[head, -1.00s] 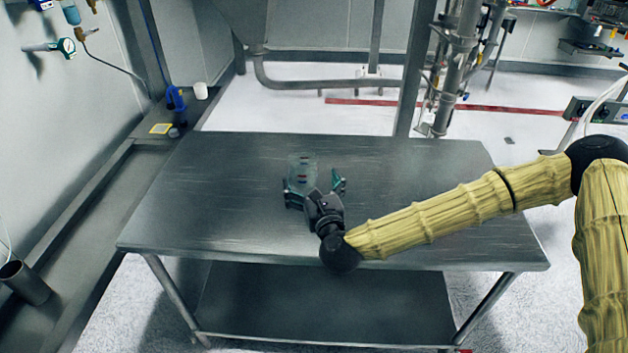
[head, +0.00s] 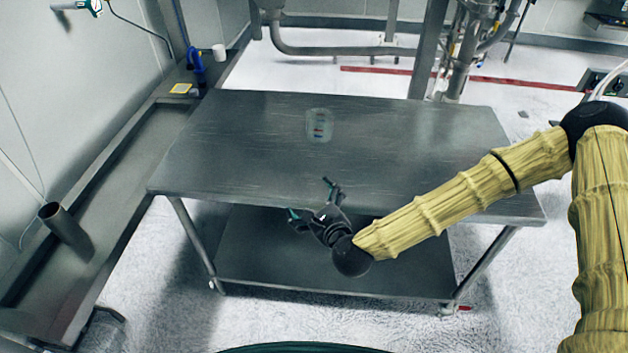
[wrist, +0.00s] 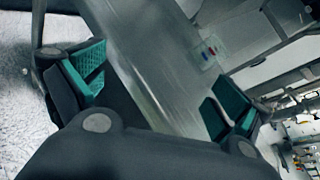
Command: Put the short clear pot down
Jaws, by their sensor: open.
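The short clear pot (head: 319,125) stands on the steel table (head: 240,150), toward the back of its top, with small coloured marks on its side. It also shows in the wrist view (wrist: 208,54), beyond my fingers and apart from them. My gripper (head: 312,200) is open and empty at the table's front edge, well in front of the pot. In the wrist view its two green-padded fingers (wrist: 160,95) are spread wide with nothing between them.
The table top around the pot is clear. A lower shelf (head: 330,265) lies under the table. A steel ledge (head: 110,185) runs along the left wall, with a metal cup (head: 66,226) on it. A pipe and column stand behind the table.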

